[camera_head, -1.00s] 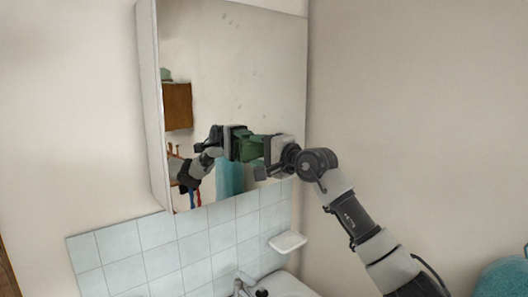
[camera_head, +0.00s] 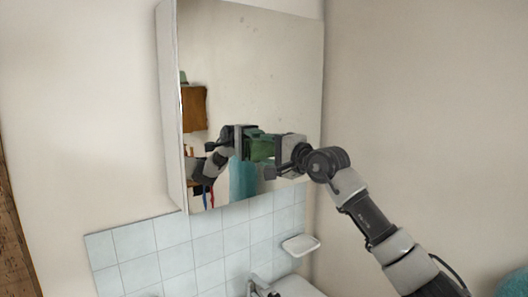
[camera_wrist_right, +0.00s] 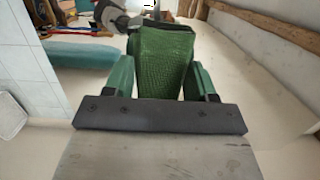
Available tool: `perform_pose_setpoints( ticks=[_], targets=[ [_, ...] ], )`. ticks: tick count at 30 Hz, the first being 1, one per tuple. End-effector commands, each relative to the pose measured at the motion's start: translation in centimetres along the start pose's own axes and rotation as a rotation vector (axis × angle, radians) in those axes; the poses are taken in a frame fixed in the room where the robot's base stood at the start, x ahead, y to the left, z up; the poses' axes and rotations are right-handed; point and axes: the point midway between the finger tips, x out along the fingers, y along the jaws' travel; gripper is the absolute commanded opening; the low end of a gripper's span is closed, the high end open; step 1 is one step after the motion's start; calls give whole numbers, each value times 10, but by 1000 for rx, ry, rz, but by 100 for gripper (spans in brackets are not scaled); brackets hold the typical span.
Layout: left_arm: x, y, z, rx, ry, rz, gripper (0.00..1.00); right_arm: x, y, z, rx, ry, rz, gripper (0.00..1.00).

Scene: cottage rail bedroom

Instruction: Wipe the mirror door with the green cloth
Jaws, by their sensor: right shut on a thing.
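The mirror door (camera_head: 255,65) is the front of a white wall cabinet (camera_head: 172,110), and small dark specks show on its upper part. My right gripper (camera_head: 272,148) is at the lower part of the mirror, shut on the green cloth (camera_head: 262,149). In the right wrist view the cloth (camera_wrist_right: 160,62) sits between the two green fingers (camera_wrist_right: 162,78), folded and textured, with its far end toward the mirror. The cloth is at or very near the glass; I cannot tell whether it touches. The mirror reflects my arm and the cloth. My left gripper is out of view.
White tiles (camera_head: 175,255) cover the wall below the cabinet. A soap dish (camera_head: 300,245) sticks out at lower right, above a basin (camera_head: 297,287) with a tap (camera_head: 262,285). A plain wall stands close on the right. A teal object (camera_head: 514,284) shows at the bottom right corner.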

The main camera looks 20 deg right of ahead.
Motion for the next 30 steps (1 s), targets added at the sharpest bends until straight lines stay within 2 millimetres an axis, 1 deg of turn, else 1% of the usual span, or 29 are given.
perform_pose_setpoints(
  ticks=[1, 3, 11, 21, 30],
  targets=[
    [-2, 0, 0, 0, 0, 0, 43, 0, 0, -6, 1, 4, 3, 37],
    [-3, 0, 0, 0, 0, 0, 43, 0, 1, -11, 1, 4, 4, 37],
    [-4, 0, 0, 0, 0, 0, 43, -2, 1, -21, 1, 5, 3, 37],
    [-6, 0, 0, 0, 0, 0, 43, -8, 2, -49, 1, 5, 4, 37],
    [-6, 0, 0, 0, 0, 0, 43, -10, 1, -61, 1, 5, 3, 37]
  ],
)
